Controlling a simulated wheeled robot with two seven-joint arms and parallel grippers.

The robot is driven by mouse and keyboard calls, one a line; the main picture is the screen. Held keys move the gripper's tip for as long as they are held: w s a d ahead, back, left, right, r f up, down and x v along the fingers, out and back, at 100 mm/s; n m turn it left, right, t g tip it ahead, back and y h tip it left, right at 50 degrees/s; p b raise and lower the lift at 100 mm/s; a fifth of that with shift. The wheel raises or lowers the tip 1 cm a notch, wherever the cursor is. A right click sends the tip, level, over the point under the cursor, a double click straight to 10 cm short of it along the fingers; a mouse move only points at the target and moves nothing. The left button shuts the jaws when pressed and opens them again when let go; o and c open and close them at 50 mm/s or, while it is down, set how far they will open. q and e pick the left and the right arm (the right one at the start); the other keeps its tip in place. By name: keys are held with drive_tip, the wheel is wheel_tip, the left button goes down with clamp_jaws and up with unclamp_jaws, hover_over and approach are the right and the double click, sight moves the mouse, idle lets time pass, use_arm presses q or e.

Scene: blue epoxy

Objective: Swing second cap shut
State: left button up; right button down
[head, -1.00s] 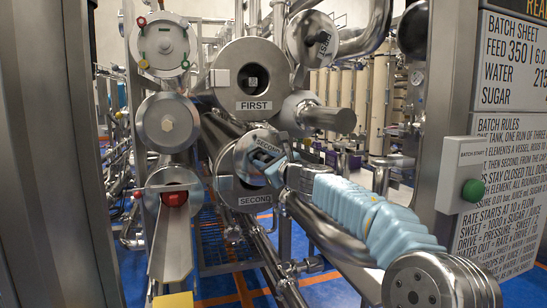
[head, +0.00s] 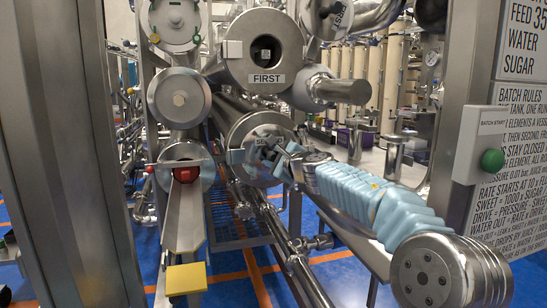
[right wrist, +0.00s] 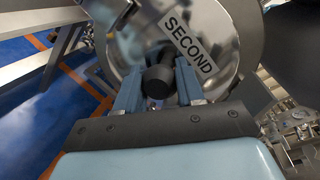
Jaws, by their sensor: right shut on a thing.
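The second vessel (head: 232,118) is a steel cylinder below the first vessel. Its round polished cap, labelled SECOND, stands in front of its mouth in the head view; the cap also fills the top of the right wrist view (right wrist: 222,30). My right gripper (head: 273,158) reaches in from the right to the cap. In the right wrist view its two blue fingers (right wrist: 158,88) are closed around the cap's dark round handle (right wrist: 160,74). The cap and gripper hide most of the mouth, and I cannot tell whether the cap touches the rim. My left gripper is not in view.
The first vessel (head: 233,70) above is open, its cap (head: 327,14) swung up to the right. A steel chute (head: 184,215) with a red piece and a yellow block (head: 186,279) stand left.

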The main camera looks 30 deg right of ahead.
drive_tip(key=shift+f, duration=0.3)
drive_tip(key=c, duration=1)
unclamp_jaws()
drive_tip(key=shift+s+a+r, duration=0.1)
drive_tip(key=shift+s+r, duration=0.15)
drive_tip(key=shift+s, duration=2.05)
drive_tip(key=shift+s+a+r, duration=0.1)
drive_tip(key=shift+s+r, duration=0.15)
drive_tip(key=shift+s, duration=2)
drive_tip(key=shift+s+r, duration=0.25)
drive_tip(key=shift+s, duration=2.05)
